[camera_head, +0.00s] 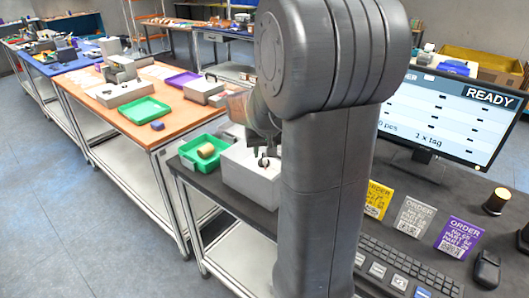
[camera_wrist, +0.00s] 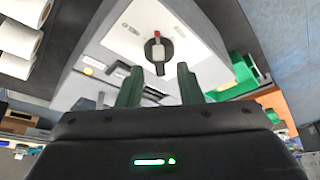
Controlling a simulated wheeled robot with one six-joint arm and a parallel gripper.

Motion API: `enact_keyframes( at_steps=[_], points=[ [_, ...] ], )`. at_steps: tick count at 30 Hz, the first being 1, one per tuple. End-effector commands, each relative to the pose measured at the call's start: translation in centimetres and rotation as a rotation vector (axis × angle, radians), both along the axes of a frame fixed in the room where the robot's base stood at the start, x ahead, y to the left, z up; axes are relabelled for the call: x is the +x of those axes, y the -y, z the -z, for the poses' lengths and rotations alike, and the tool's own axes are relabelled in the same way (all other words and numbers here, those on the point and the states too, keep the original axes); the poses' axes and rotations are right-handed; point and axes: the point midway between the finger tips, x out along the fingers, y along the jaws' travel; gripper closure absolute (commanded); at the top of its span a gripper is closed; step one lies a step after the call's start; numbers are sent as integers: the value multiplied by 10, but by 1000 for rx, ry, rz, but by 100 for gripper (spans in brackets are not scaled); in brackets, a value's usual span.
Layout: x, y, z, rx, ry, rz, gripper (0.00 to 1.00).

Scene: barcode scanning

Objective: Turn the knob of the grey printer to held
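The grey printer (camera_head: 245,178) stands on the dark bench, partly hidden behind my arm in the head view. In the wrist view its light top face (camera_wrist: 190,25) carries a black knob (camera_wrist: 158,52) with a red mark at its upper end. The knob also shows small in the head view (camera_head: 263,161). My gripper (camera_wrist: 158,75) has its two dark green fingers spread apart, with empty space between them. The fingertips are just short of the knob in the wrist picture. Whether they touch it cannot be told. Labels around the knob are too small to read.
To the right are a monitor (camera_head: 445,115) reading READY, several order cards (camera_head: 412,217), a keyboard (camera_head: 400,268) and a mouse (camera_head: 486,270). White rolls (camera_wrist: 20,38) show at the wrist view's left.

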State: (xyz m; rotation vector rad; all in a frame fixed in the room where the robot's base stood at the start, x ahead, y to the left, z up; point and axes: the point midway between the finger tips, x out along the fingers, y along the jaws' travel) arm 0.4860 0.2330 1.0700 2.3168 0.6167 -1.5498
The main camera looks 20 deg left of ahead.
Motion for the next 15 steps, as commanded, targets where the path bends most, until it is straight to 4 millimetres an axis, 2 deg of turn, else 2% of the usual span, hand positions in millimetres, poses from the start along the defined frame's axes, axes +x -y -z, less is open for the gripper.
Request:
enact_keyframes(
  at_steps=[6,15],
  points=[
    [5,-3,14,0,1,0,67],
    [5,-3,15,0,1,0,69]
  ],
)
